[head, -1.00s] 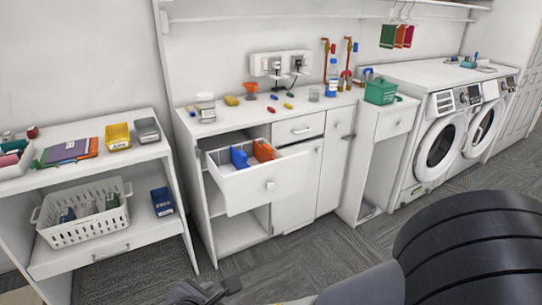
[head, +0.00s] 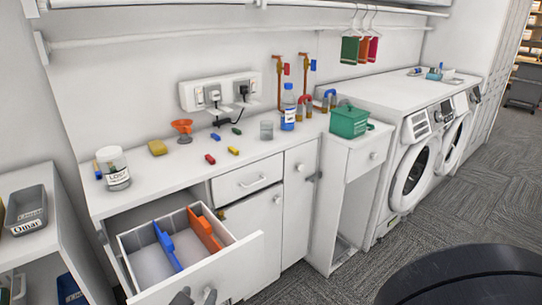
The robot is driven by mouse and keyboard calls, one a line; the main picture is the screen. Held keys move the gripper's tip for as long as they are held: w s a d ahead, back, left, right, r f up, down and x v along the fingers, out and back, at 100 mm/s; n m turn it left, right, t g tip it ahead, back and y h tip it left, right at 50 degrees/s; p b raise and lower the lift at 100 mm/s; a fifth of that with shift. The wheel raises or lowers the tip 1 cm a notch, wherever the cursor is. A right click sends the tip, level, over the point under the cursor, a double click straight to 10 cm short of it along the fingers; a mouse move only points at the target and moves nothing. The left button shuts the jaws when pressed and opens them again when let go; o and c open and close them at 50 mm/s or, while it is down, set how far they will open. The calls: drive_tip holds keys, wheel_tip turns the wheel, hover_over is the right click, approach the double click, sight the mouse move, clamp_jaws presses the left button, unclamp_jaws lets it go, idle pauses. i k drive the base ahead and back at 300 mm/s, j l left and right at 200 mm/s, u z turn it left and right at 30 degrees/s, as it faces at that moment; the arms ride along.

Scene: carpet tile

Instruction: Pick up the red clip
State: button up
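The red clip (head: 210,159) is a small red piece lying on the white counter (head: 165,187), left of a yellow clip (head: 233,150) and in front of a blue clip (head: 215,136) and a green clip (head: 236,131). Nothing covers it. My gripper (head: 196,297) shows only partly at the bottom edge, in front of the open drawer's face and well below the counter top. Its two grey fingertips look apart, with nothing seen between them. It is far from the red clip.
The drawer (head: 212,276) stands pulled out, holding blue and orange dividers. On the counter are a jar (head: 114,168), a yellow sponge (head: 157,147), an orange funnel (head: 182,130), a glass (head: 266,130) and a bottle (head: 288,108). A green box (head: 349,122) stands farther right.

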sight(209, 158)
drive_tip(key=i+l+u, duration=0.1)
drive_tip(key=i, duration=0.4)
drive_tip(key=i+l+u, duration=0.1)
drive_tip(key=i+l, duration=0.2)
drive_tip(key=i, duration=0.2)
drive_tip(key=i+l+u, duration=0.1)
drive_tip(key=i+l, duration=0.15)
drive_tip(key=i, duration=0.25)
drive_tip(key=i+l+u, duration=0.2)
drive_tip(key=u, duration=0.15)
drive_tip(key=i+l+u, duration=0.7)
drive_tip(key=k, duration=0.05)
